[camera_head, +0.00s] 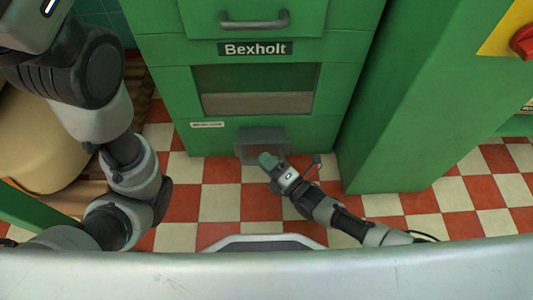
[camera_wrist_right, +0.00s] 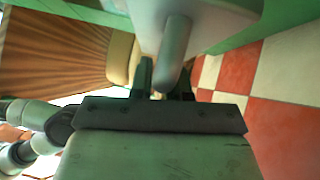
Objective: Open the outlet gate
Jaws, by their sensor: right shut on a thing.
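The outlet gate (camera_head: 263,136) is a grey box-like piece low on the front of the green machine marked Bexholt (camera_head: 185,105). My right gripper (camera_head: 270,161) is at the gate's lower front. In the right wrist view, a grey rounded handle (camera_wrist_right: 176,45) sticks out from a pale grey plate (camera_wrist_right: 220,14). The dark fingers of my right gripper (camera_wrist_right: 164,82) are on either side of the handle, shut on it. The handle's end between the fingers is partly hidden. My left arm comes in at the left of the head view, but its gripper is not seen.
A window (camera_head: 256,80) and a drawer-like panel with a handle (camera_head: 254,20) are above the gate. A green cabinet (camera_head: 425,110) stands to the right. A tan rounded sack or vessel (camera_head: 35,140) is at the left. The checkered floor (camera_head: 215,200) in front is clear.

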